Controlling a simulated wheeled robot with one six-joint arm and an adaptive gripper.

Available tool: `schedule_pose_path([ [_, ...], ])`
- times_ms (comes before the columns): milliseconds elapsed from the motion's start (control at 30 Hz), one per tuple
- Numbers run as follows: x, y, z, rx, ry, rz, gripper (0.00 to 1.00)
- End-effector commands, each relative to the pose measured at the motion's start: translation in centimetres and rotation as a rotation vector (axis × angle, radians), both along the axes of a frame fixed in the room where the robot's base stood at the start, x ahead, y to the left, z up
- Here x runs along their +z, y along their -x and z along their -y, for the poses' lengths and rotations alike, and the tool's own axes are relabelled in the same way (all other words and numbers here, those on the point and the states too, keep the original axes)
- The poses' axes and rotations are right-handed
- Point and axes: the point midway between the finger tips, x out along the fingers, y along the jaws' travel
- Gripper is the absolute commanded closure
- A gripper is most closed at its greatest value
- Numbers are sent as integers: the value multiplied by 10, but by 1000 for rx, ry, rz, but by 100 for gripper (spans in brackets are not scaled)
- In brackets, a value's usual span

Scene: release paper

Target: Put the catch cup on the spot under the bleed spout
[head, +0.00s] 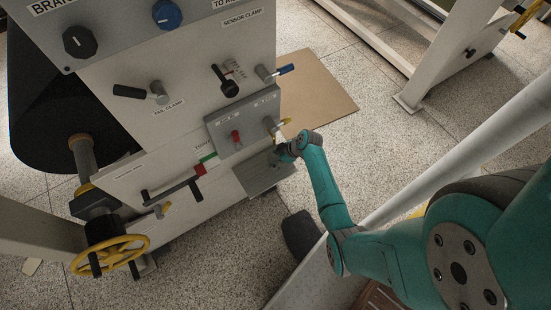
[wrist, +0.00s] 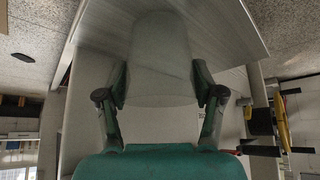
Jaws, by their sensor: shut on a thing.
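The catch cup (wrist: 160,58) is a pale grey, smooth cup between my two fingers in the wrist view. My gripper (wrist: 160,90) is shut on it, one green finger at each side. In the head view my gripper (head: 280,154) is low at the machine's front, just above a small grey shelf (head: 258,180). The cup is too small and covered there to make out clearly. The shelf also shows behind the cup in the wrist view (wrist: 228,30). I cannot tell whether the cup touches it. A small fitting with a yellow handle (head: 285,122) sits just above my gripper; I cannot clearly identify the spout.
A grey panel with a red knob (head: 236,137) is just left of my gripper. A lever with a red block (head: 199,169) sticks out further left, above a yellow handwheel (head: 110,256). Cardboard (head: 320,95) lies on the speckled floor at the right.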

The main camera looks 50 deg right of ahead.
Motion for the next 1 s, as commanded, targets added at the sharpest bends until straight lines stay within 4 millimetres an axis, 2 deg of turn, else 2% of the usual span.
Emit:
schedule_pose_path([
  [267,-2,0,0,1,-1,0,62],
  [300,-2,0,0,0,0,0,23],
  [367,-2,0,0,0,0,0,8],
  [767,1,0,0,1,0,1,8],
  [1000,27,15,8,-2,1,3,8],
])
